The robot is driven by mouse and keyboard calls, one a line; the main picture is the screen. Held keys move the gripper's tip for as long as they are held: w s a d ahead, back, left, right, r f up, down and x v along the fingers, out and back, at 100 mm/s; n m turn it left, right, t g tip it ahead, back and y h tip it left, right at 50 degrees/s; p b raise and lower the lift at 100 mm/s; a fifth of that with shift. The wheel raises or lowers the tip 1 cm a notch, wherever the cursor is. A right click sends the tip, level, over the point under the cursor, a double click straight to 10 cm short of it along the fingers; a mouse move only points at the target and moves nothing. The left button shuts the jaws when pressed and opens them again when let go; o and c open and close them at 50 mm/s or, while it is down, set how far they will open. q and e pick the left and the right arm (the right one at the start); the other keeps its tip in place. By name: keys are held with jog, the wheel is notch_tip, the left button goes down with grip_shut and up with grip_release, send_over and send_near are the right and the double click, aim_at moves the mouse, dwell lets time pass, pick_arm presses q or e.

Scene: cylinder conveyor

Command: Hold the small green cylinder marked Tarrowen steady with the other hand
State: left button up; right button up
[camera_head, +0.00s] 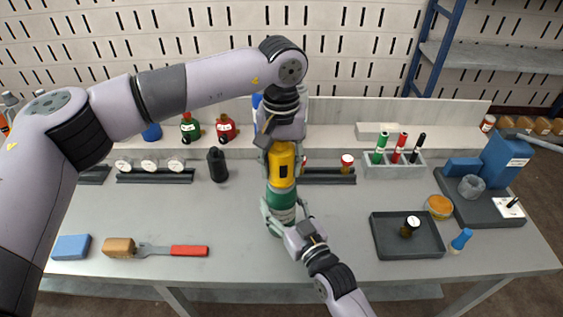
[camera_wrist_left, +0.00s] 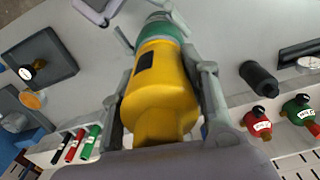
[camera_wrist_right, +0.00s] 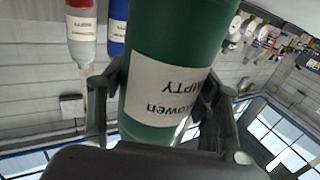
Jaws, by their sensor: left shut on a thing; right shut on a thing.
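The small green cylinder (camera_head: 281,205) stands upright near the middle of the table, with a white label round it. In the right wrist view the green cylinder (camera_wrist_right: 170,75) fills the middle; its upside-down label reads "EMPTY" and a partly hidden name ending "owen". My right gripper (camera_head: 284,215) is shut around its body, one finger on each side. A yellow device (camera_head: 282,165) with a dark panel sits directly above the cylinder, in line with it. My left gripper (camera_wrist_left: 165,70) is shut on the yellow device from above. The joint between device and cylinder is partly hidden.
A dark tray (camera_head: 406,248) with a small dark item lies to the right. A red-handled brush-like tool (camera_head: 188,251) lies at the front left. A black bottle (camera_head: 217,165) stands left of the cylinder. A rack (camera_head: 395,170) holds marker-like tubes. Table between is clear.

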pick_arm(q)
jog(key=o, duration=1.3)
jog(key=shift+s, duration=0.1)
jog(key=shift+r, duration=1.25)
jog(key=n, duration=0.4)
jog(key=shift+n, duration=1.1)
jog(key=shift+n, duration=0.9)
jog(key=n, duration=0.4)
